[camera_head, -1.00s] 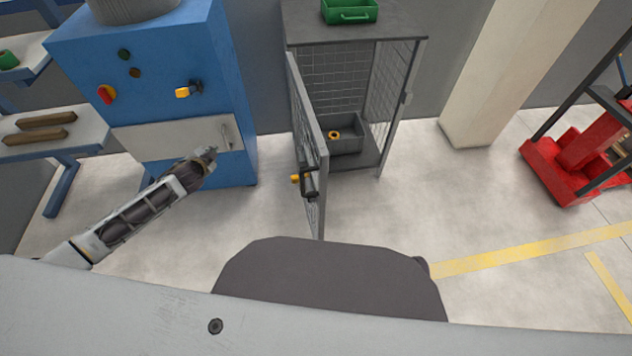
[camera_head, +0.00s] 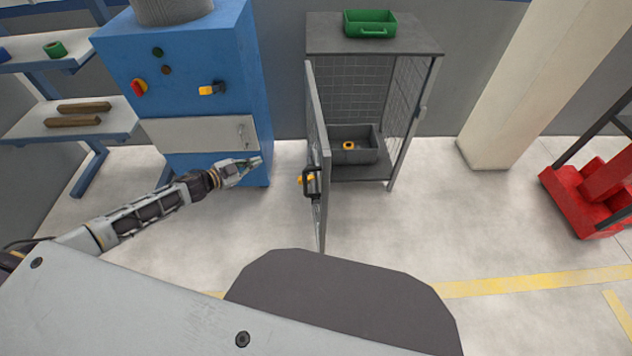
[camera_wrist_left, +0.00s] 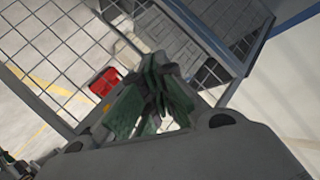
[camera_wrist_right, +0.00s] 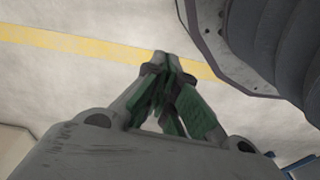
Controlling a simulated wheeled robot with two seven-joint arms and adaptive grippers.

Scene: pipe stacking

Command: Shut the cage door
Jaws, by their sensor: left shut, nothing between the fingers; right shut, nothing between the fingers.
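The grey mesh cage (camera_head: 375,20) stands against the wall with its front open. Its door (camera_head: 318,140) is swung far out toward me, seen nearly edge-on, with a black and yellow latch (camera_head: 309,181) on it. My left gripper (camera_head: 256,161) is shut and empty, left of the door and apart from it, in front of the blue machine. In the left wrist view it shows shut (camera_wrist_left: 160,65), with cage mesh (camera_wrist_left: 60,45) beyond. My right gripper (camera_wrist_right: 162,60) is shut and empty above the bare floor; it is not in the head view.
A grey bin (camera_head: 366,158) with a yellow-orange ring is inside the cage, and a green bin (camera_head: 369,24) is on top. The blue machine (camera_head: 215,50) stands left, a pale pillar (camera_head: 510,90) right. Floor right of the door is clear.

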